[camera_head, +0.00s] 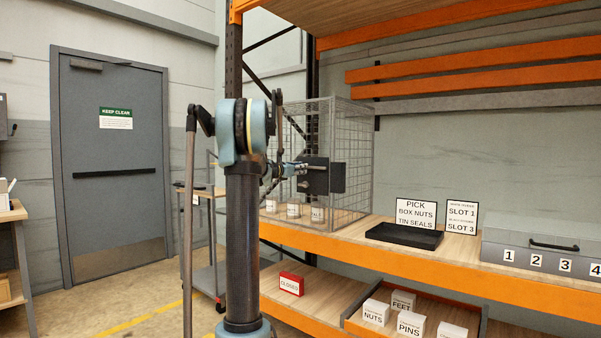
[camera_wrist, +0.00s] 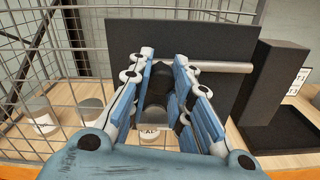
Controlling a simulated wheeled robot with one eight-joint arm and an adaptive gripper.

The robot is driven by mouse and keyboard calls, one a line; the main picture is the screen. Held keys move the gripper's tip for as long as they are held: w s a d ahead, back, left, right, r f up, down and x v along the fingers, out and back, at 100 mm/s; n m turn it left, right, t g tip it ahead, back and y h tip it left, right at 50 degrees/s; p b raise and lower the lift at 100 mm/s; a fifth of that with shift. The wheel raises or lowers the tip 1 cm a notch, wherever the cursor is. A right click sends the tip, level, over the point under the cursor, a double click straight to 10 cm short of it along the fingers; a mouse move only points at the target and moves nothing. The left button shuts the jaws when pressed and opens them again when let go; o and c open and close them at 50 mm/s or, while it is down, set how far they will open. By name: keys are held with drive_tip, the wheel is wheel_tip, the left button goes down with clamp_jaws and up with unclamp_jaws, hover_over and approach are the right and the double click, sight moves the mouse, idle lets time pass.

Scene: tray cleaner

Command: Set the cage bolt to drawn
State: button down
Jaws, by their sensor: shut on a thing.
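The wire cage (camera_head: 352,150) stands on the upper shelf, with a dark lock plate (camera_head: 338,178) on its front. In the wrist view the black plate (camera_wrist: 125,45) carries the cage bolt, a pale metal rod (camera_wrist: 225,67) lying level across it. The rod's right end meets or nearly meets a dark upright block (camera_wrist: 275,85); I cannot tell whether it enters it. My gripper (camera_wrist: 164,66) is shut on the bolt's dark knob (camera_wrist: 157,88), which shows between the blue fingers. In the head view my gripper (camera_head: 297,169) is at the plate's left, its fingertips hard to make out.
Several labelled tubs (camera_head: 293,209) stand inside the cage. A black tray (camera_head: 404,235), signs (camera_head: 415,213) and a grey numbered case (camera_head: 540,245) stand to the right. Below are a red box (camera_head: 291,284) and a bin of labelled boxes (camera_head: 376,312). A trolley (camera_head: 207,240) stands behind my arm.

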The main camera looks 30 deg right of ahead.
drive_tip(key=c, duration=1.5)
unclamp_jaws()
drive_tip(key=shift+w+a, duration=0.2)
drive_tip(key=shift+w, duration=0.15)
drive_tip(key=shift+o, duration=0.7)
drive_tip(key=v, duration=1.2)
drive_tip(key=shift+s, duration=0.2)
drive_tip(key=shift+s+f, duration=0.1)
drive_tip(key=shift+f, duration=0.1)
drive_tip(key=s+r+v, duration=0.1)
drive_tip(key=v, duration=1.9)
drive_tip(key=shift+s+d, duration=0.1)
drive_tip(key=shift+s, duration=0.05)
